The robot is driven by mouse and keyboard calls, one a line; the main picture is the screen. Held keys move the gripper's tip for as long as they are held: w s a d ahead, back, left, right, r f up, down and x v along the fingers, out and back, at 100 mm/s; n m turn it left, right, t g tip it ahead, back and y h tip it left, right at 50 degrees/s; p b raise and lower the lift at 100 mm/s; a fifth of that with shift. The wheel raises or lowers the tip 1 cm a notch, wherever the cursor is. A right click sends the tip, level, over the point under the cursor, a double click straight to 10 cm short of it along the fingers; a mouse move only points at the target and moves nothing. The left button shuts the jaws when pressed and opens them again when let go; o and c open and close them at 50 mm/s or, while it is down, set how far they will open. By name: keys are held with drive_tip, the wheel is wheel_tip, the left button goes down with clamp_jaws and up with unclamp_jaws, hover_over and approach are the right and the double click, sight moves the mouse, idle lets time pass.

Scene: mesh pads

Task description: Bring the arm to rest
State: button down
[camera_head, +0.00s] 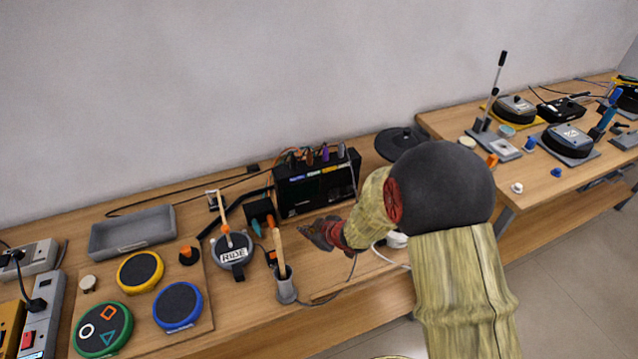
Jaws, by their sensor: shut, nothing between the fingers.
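My arm, with a yellowish covering and a large dark rounded joint, reaches in from the lower right of the head view. My gripper (321,236) is at its end, dark with a red band behind it. It is shut with nothing visible in it. It hangs over the wooden table (360,262), in front of the black box (312,188). I cannot tell how high above the table it is. My forearm and joint hide part of the table's right end.
A grey cup (286,287) with a wooden stick stands just left of my gripper. Round pads, yellow (140,271), blue (178,306) and green (103,330), lie on a board at left. A grey tray (132,231) sits behind. A second table (540,185) with devices stands at right.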

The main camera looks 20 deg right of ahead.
drive_tip(key=shift+s, duration=0.9)
drive_tip(key=s+d+r+m+h, duration=0.2)
drive_tip(key=d+r, duration=0.1)
drive_tip(key=r, duration=0.7)
drive_tip(key=s+d+r+m+h, duration=0.2)
drive_tip(key=s+d+r+h, duration=0.1)
drive_tip(key=r, duration=0.6)
drive_tip(key=s+a+r+m+g, duration=0.1)
drive_tip(key=s+a+r, duration=0.1)
drive_tip(key=s, duration=0.5)
drive_tip(key=s+a+r+m+g+y, duration=0.1)
drive_tip(key=s+a+r, duration=0.2)
drive_tip(key=s, duration=0.4)
drive_tip(key=s+a+r+m+g+y, duration=0.1)
drive_tip(key=s+a+r, duration=0.2)
drive_tip(key=s+r, duration=0.2)
drive_tip(key=s, duration=0.3)
drive_tip(key=shift+m, duration=0.3)
drive_tip(key=shift+d, duration=0.1)
